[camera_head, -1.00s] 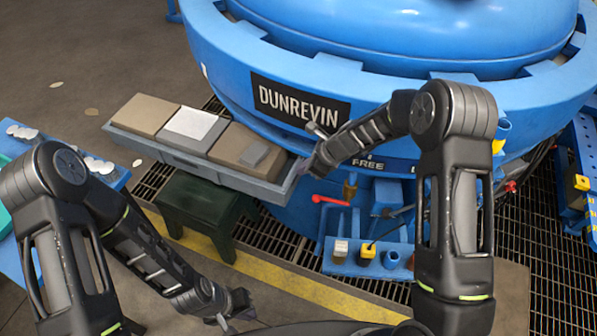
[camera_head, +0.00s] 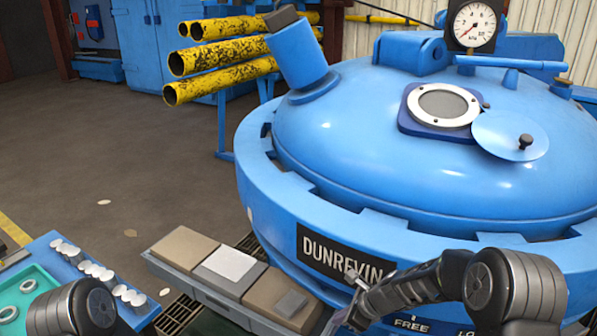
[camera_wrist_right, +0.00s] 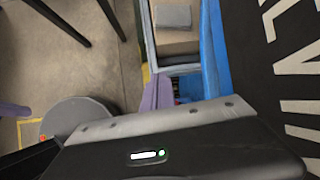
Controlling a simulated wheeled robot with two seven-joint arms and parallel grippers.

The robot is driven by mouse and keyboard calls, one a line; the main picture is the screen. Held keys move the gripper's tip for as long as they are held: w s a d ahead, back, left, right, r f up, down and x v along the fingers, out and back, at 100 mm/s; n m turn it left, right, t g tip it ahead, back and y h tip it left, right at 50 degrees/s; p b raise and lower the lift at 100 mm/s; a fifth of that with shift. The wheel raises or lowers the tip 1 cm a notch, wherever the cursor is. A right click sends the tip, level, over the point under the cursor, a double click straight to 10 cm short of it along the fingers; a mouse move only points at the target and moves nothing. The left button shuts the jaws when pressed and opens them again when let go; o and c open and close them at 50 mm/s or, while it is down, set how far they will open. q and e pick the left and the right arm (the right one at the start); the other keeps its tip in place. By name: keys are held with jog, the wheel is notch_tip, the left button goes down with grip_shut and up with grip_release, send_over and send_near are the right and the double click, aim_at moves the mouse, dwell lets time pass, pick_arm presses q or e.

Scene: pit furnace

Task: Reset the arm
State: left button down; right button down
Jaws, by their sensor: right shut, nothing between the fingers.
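My right arm comes in from the lower right in the head view, in front of the blue furnace (camera_head: 400,150). My right gripper (camera_head: 346,317) is at the right end of the grey tray, beside the DUNREVIN plate (camera_head: 340,258). In the right wrist view its purple-grey fingers (camera_wrist_right: 158,95) are shut with nothing between them. Of my left arm only a dark joint shows at the lower left of the head view; its gripper is out of the picture.
The grey tray (camera_head: 215,299) holds brown blocks, a white slab (camera_head: 230,264) and a small grey piece (camera_head: 291,304). A blue table (camera_head: 48,242) with several silver discs is at left. Yellow pipes (camera_head: 220,60) are racked behind. The floor at left is open.

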jog(key=s+f+n+g+h+b, duration=0.1)
jog(key=s+f+n+h+b, duration=0.15)
jog(key=s+f+n, duration=1.1)
jog(key=s+a+f+n+g, duration=0.1)
jog(key=s+a+f+n, duration=0.1)
jog(key=s, duration=0.4)
jog(key=s+a+f+n+g+y+b, duration=0.1)
jog(key=s+a+f+n, duration=0.1)
jog(key=s, duration=0.5)
jog(key=s+a+f+n+g+b, duration=0.1)
jog(key=s+a+f+n, duration=0.1)
jog(key=s+n, duration=0.2)
jog(key=s, duration=0.3)
jog(key=shift+a+f+y, duration=0.3)
jog(key=shift+a+y, duration=0.05)
jog(key=shift+d, duration=0.1)
